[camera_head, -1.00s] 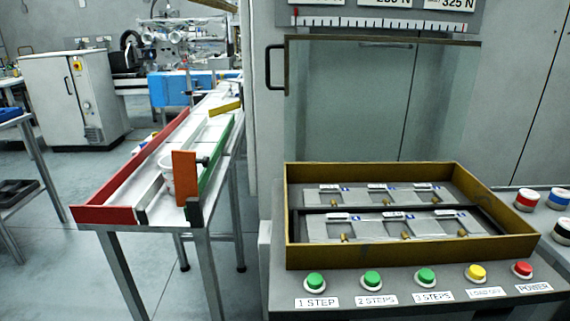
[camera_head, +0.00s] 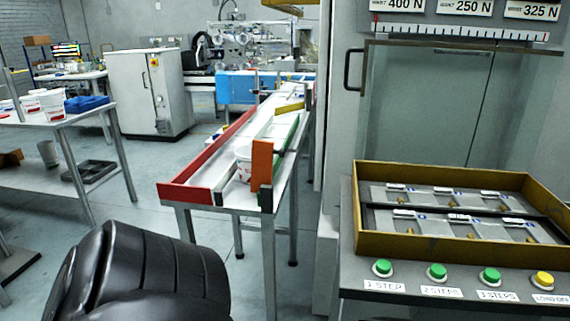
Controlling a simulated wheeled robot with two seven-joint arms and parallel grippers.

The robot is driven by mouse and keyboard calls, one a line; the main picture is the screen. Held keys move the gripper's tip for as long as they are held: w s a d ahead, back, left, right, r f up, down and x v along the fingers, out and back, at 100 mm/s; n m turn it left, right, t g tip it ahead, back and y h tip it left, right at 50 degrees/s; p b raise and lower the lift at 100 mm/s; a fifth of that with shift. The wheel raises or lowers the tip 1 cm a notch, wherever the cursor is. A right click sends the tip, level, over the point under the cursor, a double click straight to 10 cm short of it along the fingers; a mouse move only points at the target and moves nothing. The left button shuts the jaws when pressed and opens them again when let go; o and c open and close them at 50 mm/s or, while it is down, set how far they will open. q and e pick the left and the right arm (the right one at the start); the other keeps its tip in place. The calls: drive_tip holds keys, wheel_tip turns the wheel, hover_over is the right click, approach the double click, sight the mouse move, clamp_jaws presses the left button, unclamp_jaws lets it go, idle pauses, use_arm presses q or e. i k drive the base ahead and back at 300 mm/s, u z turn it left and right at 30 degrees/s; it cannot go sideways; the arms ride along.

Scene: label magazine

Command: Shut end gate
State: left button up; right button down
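The orange gate panel (camera_head: 262,164) stands upright at the near right end of the long white chute (camera_head: 228,150), beside its green right-hand rail (camera_head: 290,139). I cannot tell whether it closes off the lane behind it. A white cup (camera_head: 243,158) sits in the lane, partly hidden by the orange panel. A low red plate (camera_head: 185,192) crosses the near left end of the chute. A black part of my arm fills the lower left foreground, apart from the chute. Neither of my grippers shows.
A control console with a brown-edged tray (camera_head: 440,249) and buttons stands right of the chute, close to its legs. A side table (camera_head: 62,118) with cups and a blue bin (camera_head: 87,103) is at left. Open floor lies between it and the chute.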

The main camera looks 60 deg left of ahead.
sight(262, 152)
drive_tip(key=k, duration=1)
drive_tip(key=u, duration=2.35)
drive_tip(key=i, duration=0.3)
drive_tip(key=z, duration=0.15)
